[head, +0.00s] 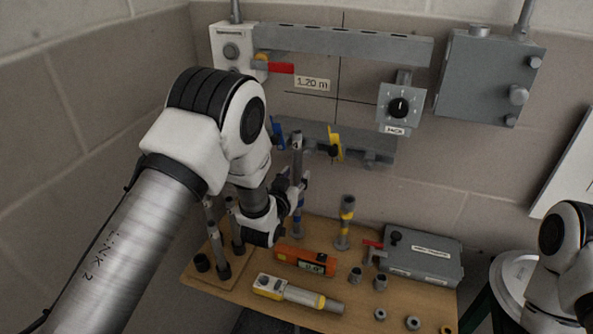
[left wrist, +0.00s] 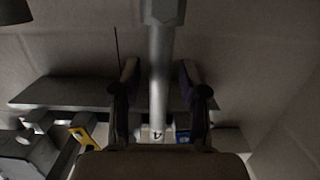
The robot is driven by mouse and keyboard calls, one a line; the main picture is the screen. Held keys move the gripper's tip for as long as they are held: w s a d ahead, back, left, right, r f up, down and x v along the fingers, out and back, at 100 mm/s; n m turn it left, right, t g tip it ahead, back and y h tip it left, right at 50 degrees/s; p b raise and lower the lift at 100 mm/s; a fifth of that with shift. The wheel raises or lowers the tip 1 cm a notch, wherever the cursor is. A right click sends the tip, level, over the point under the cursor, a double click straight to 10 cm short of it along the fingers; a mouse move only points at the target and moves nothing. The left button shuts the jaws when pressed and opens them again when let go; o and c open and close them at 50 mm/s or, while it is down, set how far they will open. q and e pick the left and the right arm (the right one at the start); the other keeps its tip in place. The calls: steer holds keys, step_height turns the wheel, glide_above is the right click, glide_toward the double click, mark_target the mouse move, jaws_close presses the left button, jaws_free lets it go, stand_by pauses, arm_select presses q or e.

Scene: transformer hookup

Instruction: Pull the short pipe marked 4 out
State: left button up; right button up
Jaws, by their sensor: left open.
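The short pipe marked 4 (head: 297,148) is a grey, upright tube in the middle of the head view. Its mark also shows near the bottom of the left wrist view, where the pipe (left wrist: 160,95) runs up the middle. My left gripper (head: 291,187) is open, with one finger on each side of the pipe. In the left wrist view a gap shows between the pipe and each finger of the left gripper (left wrist: 159,72). My right gripper is out of view.
A wooden table (head: 225,283) holds an orange level (head: 290,259), a yellow-grey tool (head: 296,293), a yellow-banded post (head: 345,222) and a grey box (head: 425,258). Wall valves with blue (head: 278,135) and yellow (head: 335,143) handles sit close beside the pipe.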

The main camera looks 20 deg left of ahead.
mark_target(296, 163)
arm_select(q)
jaws_close()
steer(key=c, duration=0.7)
jaws_free()
jaws_close()
steer(key=shift+r, duration=0.1)
steer(key=shift+r, duration=0.1)
steer(key=shift+r+p, duration=1.15)
steer(key=shift+r, duration=0.65)
steer(key=shift+s+a, duration=0.1)
steer(key=shift+s, duration=2.45)
steer(key=s+b, duration=0.1)
steer(key=s, duration=0.7)
